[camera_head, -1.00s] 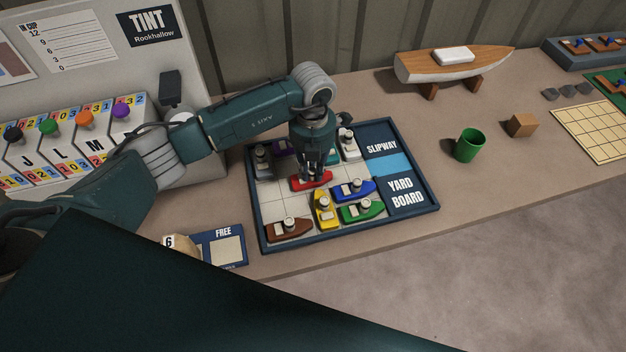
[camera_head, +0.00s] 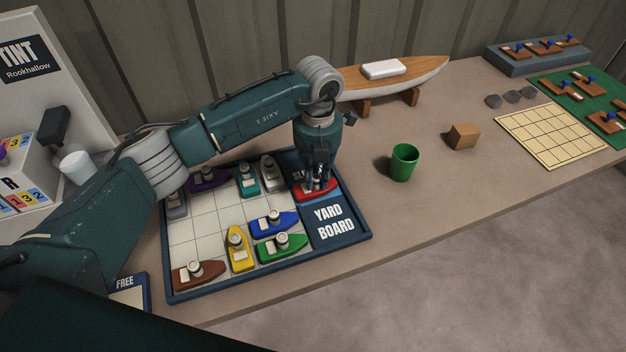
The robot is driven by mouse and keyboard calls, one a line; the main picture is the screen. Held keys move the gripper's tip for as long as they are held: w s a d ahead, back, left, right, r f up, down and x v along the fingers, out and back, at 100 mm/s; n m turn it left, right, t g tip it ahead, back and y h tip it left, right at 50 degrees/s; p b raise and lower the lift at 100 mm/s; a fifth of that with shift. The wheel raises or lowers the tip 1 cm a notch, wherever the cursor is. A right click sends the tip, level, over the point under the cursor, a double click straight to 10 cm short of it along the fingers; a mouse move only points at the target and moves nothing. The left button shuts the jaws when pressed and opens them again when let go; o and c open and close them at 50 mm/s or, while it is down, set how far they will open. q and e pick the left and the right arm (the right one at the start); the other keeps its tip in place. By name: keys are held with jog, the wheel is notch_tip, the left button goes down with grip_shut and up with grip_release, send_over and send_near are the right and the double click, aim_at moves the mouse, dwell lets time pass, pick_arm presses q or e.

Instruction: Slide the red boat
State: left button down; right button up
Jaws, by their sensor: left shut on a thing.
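The red boat (camera_head: 317,195) sits at the right side of the yard board (camera_head: 344,260), past the white grid, on the slipway strip above the YARD BOARD label. My left gripper (camera_head: 318,186) points down and is shut on the red boat, hiding part of it and part of the SLIPWAY lettering. Other boats stand on the grid: purple (camera_head: 207,179), teal (camera_head: 246,182) and grey (camera_head: 270,176) along the back, blue (camera_head: 272,224), green (camera_head: 283,247) and yellow (camera_head: 238,252) toward the front, brown (camera_head: 196,274) at the front left. My right gripper is not in view.
A green cup (camera_head: 404,163) and a wooden block (camera_head: 463,136) stand right of the board. A wooden model hull (camera_head: 400,78) on a stand is behind. A cream grid sheet (camera_head: 550,136) lies further right. The bench front edge runs below the board.

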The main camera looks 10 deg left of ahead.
aim_at(319, 176)
pick_arm(q)
jog(key=shift+w+d+r, duration=0.15)
jog(key=shift+d, duration=0.05)
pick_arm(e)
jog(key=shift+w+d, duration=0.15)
pick_arm(q)
jog(key=c, duration=1.6)
grip_release()
jog(key=shift+c, duration=0.2)
jog(key=shift+d, duration=0.1)
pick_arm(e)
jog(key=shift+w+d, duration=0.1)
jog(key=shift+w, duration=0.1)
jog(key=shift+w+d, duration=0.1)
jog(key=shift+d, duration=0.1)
pick_arm(q)
notch_tip(319, 176, up, 12)
jog(key=shift+f, duration=0.1)
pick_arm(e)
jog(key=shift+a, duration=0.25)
